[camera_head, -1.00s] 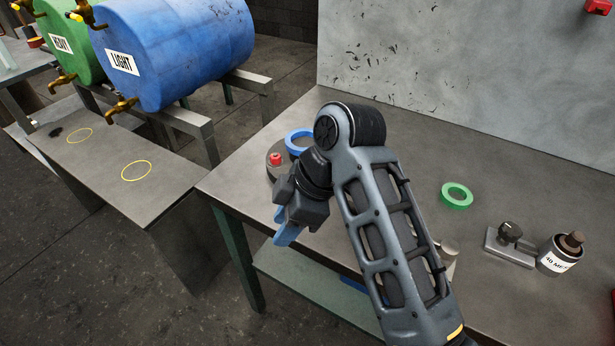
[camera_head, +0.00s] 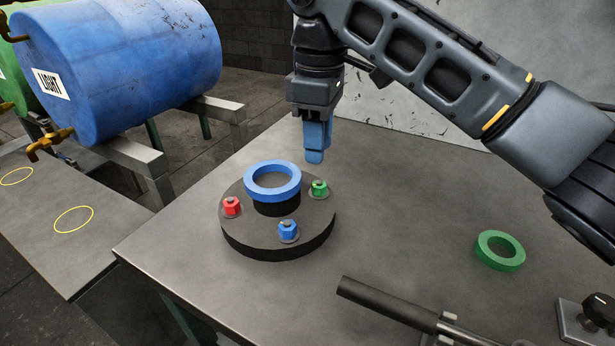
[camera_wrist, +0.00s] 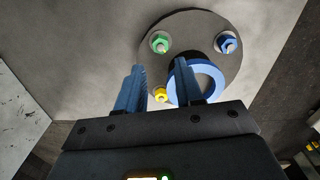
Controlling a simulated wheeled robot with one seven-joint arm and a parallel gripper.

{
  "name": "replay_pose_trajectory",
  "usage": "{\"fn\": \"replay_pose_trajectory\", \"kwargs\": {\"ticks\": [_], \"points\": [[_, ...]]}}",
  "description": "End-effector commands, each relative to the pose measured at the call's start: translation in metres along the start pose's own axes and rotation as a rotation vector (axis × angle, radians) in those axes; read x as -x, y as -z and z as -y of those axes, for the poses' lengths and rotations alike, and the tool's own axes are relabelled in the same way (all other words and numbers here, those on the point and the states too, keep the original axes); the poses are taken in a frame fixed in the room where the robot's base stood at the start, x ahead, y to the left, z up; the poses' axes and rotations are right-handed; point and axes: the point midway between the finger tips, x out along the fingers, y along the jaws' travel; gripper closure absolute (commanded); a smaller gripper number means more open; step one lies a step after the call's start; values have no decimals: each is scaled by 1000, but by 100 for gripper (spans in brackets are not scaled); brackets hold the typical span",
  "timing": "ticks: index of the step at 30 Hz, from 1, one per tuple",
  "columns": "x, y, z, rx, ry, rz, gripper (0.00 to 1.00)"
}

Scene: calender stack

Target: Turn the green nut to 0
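The green nut (camera_head: 319,187) sits on the right side of a round dark disc (camera_head: 262,236) on the workbench. It also shows in the wrist view (camera_wrist: 160,43), above the gap between my fingers. A blue ring (camera_head: 272,181) stands on the disc's middle; a red nut (camera_head: 231,206) and a blue nut (camera_head: 288,230) sit around it. A yellow nut (camera_wrist: 161,96) shows only in the wrist view. My gripper (camera_head: 314,158) points down, above and behind the green nut, apart from it. Its blue fingers are open and empty in the wrist view. No number marks are readable.
A green ring (camera_head: 500,251) lies on the bench at right. A metal block with a black knob (camera_head: 597,312) is at the right edge. The bench between disc and green ring is clear.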

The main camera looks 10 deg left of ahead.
Motion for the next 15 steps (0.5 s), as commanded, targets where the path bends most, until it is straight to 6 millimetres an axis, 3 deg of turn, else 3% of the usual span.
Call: {"fn": "replay_pose_trajectory", "kwargs": {"ticks": [15], "points": [[-68, 0, 1, 2, 1, -1, 64]]}}
